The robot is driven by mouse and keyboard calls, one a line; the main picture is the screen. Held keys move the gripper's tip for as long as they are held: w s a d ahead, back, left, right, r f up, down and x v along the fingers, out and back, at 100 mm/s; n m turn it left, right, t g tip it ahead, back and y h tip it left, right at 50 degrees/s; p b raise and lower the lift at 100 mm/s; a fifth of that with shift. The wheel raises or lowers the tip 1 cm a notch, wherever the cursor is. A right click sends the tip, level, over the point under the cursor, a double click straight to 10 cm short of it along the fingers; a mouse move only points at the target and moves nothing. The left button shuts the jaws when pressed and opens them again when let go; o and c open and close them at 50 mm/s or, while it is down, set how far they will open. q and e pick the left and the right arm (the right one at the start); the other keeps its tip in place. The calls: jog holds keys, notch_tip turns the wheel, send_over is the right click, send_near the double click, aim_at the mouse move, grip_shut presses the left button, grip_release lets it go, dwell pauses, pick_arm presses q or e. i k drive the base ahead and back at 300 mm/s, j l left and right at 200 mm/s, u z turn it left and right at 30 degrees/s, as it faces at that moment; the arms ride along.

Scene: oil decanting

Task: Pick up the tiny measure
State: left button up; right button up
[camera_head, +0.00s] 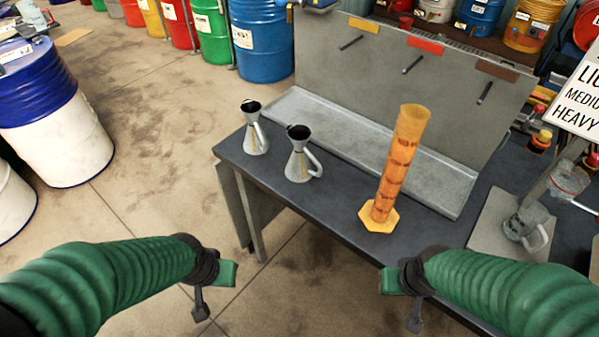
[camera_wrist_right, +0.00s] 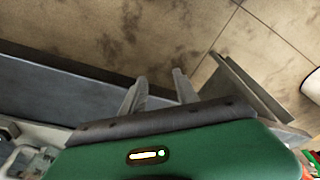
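Two grey metal measures with funnel tops and handles stand upright on the dark workbench (camera_head: 340,205). The left measure (camera_head: 256,140) looks slightly smaller than the right measure (camera_head: 301,165); no label shows which is the tiny one. My left gripper (camera_head: 201,310) is low in front of the bench's left end, well short of both measures; its fingers are too unclear to judge. My right gripper (camera_head: 414,320) is low near the bench's front edge, away from the measures. In the right wrist view its two fingers (camera_wrist_right: 158,88) are apart with nothing between them.
A tall orange graduated cylinder (camera_head: 402,150) on a yellow hexagonal foot stands right of the measures. Another metal jug (camera_head: 524,226) is at right. Drums (camera_head: 262,45) line the back.

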aim_at(298, 168)
jog(key=i+j+z, duration=0.15)
jog(key=j, duration=0.25)
jog(key=i+j+z, duration=0.1)
jog(key=j, duration=0.35)
jog(key=i+j+z, duration=0.15)
jog(key=j, duration=0.3)
jog(key=i+j+z, duration=0.1)
jog(key=j, duration=0.35)
